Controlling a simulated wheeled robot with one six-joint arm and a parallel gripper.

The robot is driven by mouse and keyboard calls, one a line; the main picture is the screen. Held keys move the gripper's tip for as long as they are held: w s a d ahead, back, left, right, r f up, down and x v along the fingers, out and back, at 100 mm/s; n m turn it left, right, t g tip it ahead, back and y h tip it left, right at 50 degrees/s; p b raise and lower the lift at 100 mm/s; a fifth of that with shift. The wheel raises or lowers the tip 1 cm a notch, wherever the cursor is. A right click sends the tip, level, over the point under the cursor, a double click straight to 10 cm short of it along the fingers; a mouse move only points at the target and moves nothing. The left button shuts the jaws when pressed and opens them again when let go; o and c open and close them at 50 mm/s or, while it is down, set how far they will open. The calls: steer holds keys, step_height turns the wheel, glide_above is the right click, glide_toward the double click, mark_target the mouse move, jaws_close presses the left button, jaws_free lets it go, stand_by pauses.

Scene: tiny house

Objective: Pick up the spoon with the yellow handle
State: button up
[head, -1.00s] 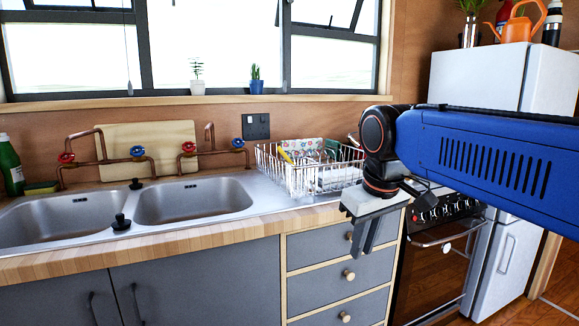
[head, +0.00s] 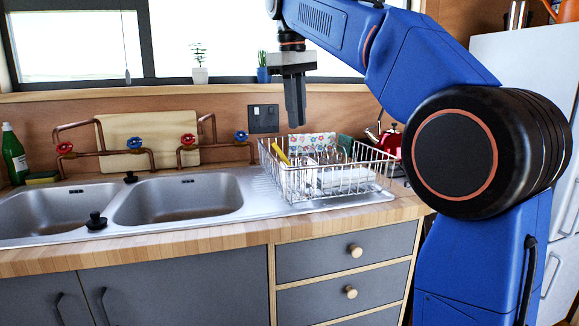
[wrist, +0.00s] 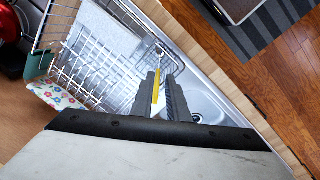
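The yellow handle (head: 282,156) of the spoon sticks up at the left end of the wire dish rack (head: 330,190). The rest of the spoon is hidden among the rack wires. My gripper (head: 296,122) points down above the rack, apart from the handle and a little to its right in the head view. In the wrist view the yellow handle (wrist: 156,88) shows between the two fingers of my gripper (wrist: 162,80), lower down. The fingers stand apart with nothing gripped.
The rack stands on the steel drainer, right of the double sink (head: 180,200). It holds glasses, plates and a flowered item (head: 313,142). A red kettle (head: 384,137) is behind its right end. The window and a cactus pot (head: 263,75) are behind my gripper.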

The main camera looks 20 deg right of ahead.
steer(key=f, duration=0.4)
steer(key=w+f, duration=0.1)
steer(key=f, duration=0.2)
steer(key=d+f, duration=0.1)
steer(key=f, duration=0.3)
steer(key=shift+w+f, duration=0.15)
steer(key=shift+f, duration=0.15)
steer(key=f, duration=0.2)
steer(key=w+f, duration=0.1)
steer(key=f, duration=0.1)
steer(key=shift+a, duration=0.1)
steer(key=shift+f, duration=0.7)
steer(key=shift+c, duration=0.3)
jaws_close()
